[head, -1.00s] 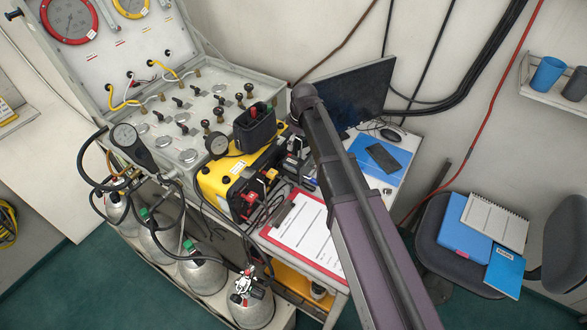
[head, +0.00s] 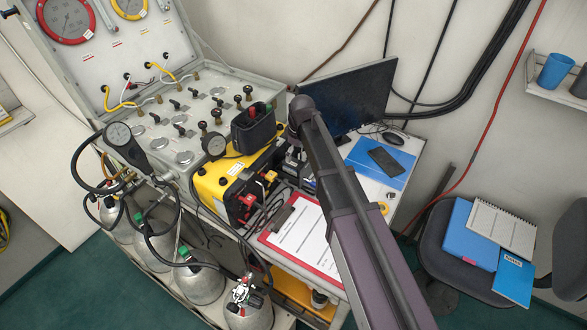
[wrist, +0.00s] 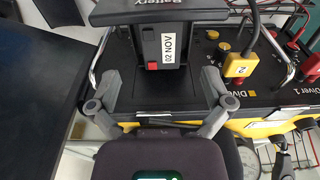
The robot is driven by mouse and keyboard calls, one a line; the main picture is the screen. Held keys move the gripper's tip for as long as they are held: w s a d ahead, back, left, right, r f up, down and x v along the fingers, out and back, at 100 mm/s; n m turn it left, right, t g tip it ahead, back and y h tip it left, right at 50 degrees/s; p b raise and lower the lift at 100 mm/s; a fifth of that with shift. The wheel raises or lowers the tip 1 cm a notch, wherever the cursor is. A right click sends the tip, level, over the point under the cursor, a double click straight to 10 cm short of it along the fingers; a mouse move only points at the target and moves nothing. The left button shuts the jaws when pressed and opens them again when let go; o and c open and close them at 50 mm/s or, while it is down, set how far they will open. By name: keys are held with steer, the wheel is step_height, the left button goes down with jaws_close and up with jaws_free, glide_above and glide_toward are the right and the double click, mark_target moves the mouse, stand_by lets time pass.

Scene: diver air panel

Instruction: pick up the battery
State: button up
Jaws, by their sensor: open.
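In the head view my arm covers much of the area beside the yellow unit (head: 210,184), and I cannot clearly make out the battery or fingers there.
A yellow connector (wrist: 240,65) with a cable stands close right of the battery. A metal handle (wrist: 97,62) is at left. The monitor (head: 350,97), clipboard (head: 298,240) and valve panel (head: 200,120) crowd the head view, with gas cylinders (head: 203,283) below.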

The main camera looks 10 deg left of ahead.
mark_target(293, 162)
steer(key=shift+f, duration=0.1)
steer(key=shift+a+f+b, duration=0.2)
steer(key=shift+f+b, duration=1.05)
steer(key=shift+b, duration=0.05)
steer(key=shift+a+f+b, duration=0.15)
steer(key=shift+f+b, duration=1.1)
steer(key=shift+b, duration=0.05)
steer(key=c, duration=1.4)
